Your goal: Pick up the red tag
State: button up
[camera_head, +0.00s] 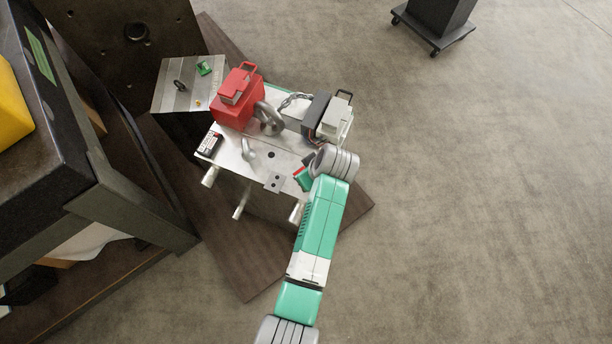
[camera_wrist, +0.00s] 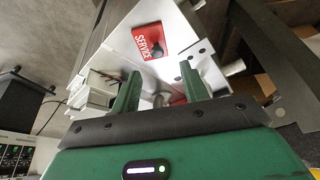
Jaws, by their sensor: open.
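A red tag (camera_wrist: 148,42) with white SERVICE lettering shows in the wrist view, above and beyond my fingertips, against the silver block. A dark round spot is at its lower right. My gripper (camera_wrist: 158,80) is open, with its two green fingers apart. Nothing is visibly gripped. In the head view my gripper is mostly hidden by my wrist at the right edge of the mould base (camera_head: 232,148). A small red patch (camera_head: 303,173) shows beside it there. I cannot tell if that patch is the tag.
A red box with a handle (camera_head: 232,110), a metal ring (camera_head: 271,121) and a grey box (camera_head: 336,118) stand on the mould base. Pins (camera_head: 240,207) stick out at its front. A dark bench (camera_head: 60,150) is at left. Open floor lies to the right.

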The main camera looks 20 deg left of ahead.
jog(key=shift+x, duration=0.9)
jog(key=b+x, duration=0.3)
jog(key=x, duration=0.2)
jog(key=shift+w+d+f, duration=0.1)
grip_shut()
